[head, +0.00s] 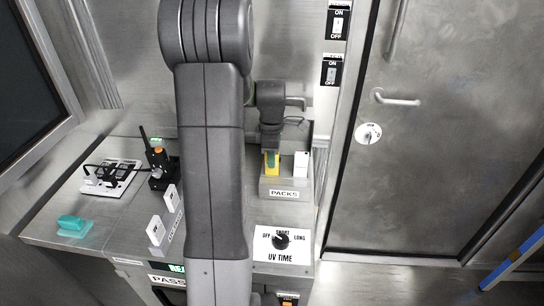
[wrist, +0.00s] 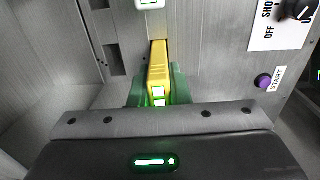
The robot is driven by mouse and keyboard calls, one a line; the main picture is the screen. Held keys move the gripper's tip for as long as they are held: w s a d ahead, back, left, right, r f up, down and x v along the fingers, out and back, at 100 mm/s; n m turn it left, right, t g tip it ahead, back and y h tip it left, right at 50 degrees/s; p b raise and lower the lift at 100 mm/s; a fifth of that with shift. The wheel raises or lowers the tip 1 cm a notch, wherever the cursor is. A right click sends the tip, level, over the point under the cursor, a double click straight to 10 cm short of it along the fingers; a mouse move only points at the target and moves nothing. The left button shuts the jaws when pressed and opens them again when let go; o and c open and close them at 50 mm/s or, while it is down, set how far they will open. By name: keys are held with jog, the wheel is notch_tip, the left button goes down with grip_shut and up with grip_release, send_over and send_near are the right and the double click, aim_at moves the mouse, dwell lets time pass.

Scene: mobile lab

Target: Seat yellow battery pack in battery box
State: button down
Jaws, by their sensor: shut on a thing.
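The yellow battery pack (head: 271,165) is at the left side of the grey holder labelled PACKS (head: 284,194). In the wrist view the yellow pack (wrist: 158,62) points away from me, with its far end at the grey holder. I cannot tell how deep it sits there. My gripper (wrist: 155,92) is shut on the pack, its green fingers on both sides. In the head view my gripper (head: 270,150) comes down on the pack from above. No part is labelled as the battery box, so I cannot tell which it is.
A white pack (head: 301,160) stands right of the yellow one. The UV TIME dial (head: 282,240) is in front. A purple START button (wrist: 263,81) shows in the wrist view. Left are a black and orange device with an antenna (head: 160,160), white plates (head: 156,230) and a teal block (head: 73,224).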

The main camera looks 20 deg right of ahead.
jog(key=shift+f, duration=0.25)
jog(key=c, duration=1.3)
grip_release()
jog(key=shift+r, duration=0.1)
notch_tip(320, 180, up, 14)
notch_tip(320, 180, down, 13)
